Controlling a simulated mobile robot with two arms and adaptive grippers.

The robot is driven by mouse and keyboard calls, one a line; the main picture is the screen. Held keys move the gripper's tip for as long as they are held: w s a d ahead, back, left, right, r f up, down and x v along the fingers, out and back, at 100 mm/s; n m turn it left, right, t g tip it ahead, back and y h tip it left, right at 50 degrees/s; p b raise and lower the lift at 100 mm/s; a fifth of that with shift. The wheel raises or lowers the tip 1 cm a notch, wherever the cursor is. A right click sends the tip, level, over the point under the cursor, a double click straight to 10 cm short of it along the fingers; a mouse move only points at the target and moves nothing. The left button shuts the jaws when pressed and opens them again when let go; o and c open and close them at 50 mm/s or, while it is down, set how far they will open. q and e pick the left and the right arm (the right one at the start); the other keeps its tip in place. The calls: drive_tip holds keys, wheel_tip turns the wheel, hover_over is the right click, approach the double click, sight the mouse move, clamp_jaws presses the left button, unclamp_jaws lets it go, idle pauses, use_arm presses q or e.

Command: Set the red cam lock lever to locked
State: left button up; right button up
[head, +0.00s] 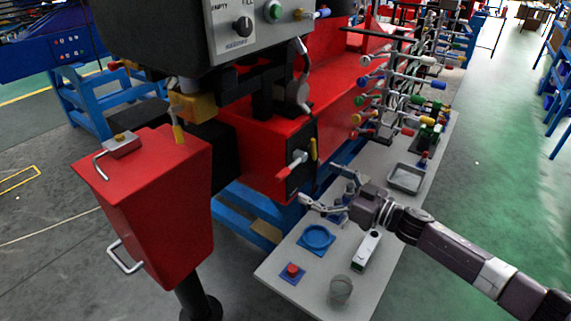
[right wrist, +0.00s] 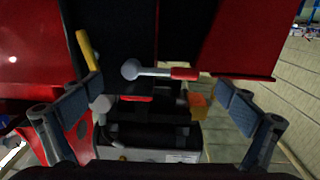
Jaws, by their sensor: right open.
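The red cam lock lever (head: 285,171) is on a black plate on the end of the red machine body. Its silver arm runs from a round hub down and left to a red grip in the head view. In the right wrist view the lever (right wrist: 183,73) lies nearly level, its silver ball end left and red grip right. My right gripper (head: 318,183) is open and empty, a little to the right of and below the lever. In the right wrist view its fingers (right wrist: 158,88) stand apart on both sides of the lever, not touching it. My left gripper is not in view.
A yellow handle (head: 313,149) is beside the lever. Below is a grey bench (head: 277,267) with a blue ring (head: 317,238), a red button on a blue base (head: 292,270) and a clear cup (head: 341,289). A red box (head: 160,205) stands left. Many colored levers (head: 375,100) stand behind.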

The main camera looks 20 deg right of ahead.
sight(292, 167)
drive_tip(key=p+x, duration=0.2)
drive_tip(key=x, duration=0.5)
drive_tip(key=shift+w+a+r, duration=0.15)
drive_tip(key=shift+a+r, duration=0.1)
drive_tip(key=shift+r, duration=0.05)
drive_tip(key=c, duration=1.3)
